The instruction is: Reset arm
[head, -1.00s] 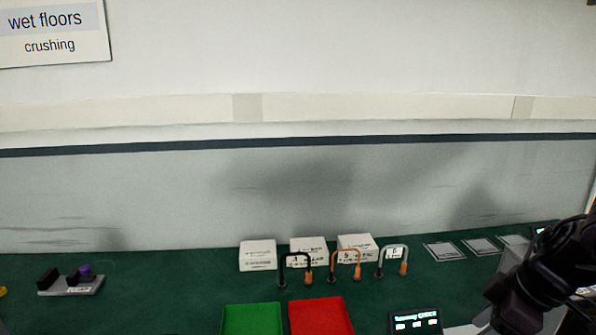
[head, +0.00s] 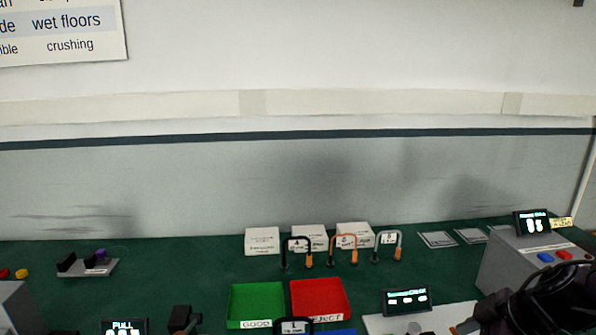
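My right arm (head: 540,300) comes in dark at the lower right, in front of the grey box. Its gripper end lies low near the frame's bottom edge, and its fingers are too dark and cut off to read. I see no object clearly held. I cannot make out my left gripper. A small dark and brown thing (head: 183,319) shows at the bottom left, and I cannot tell what it is.
Green GOOD tray (head: 257,302) and red REJECT tray (head: 320,296) lie mid-table. Behind them stand several U-shaped handles (head: 343,248) and white boxes (head: 262,240). A grey box with buttons (head: 515,265) stands right, near a small display (head: 407,300).

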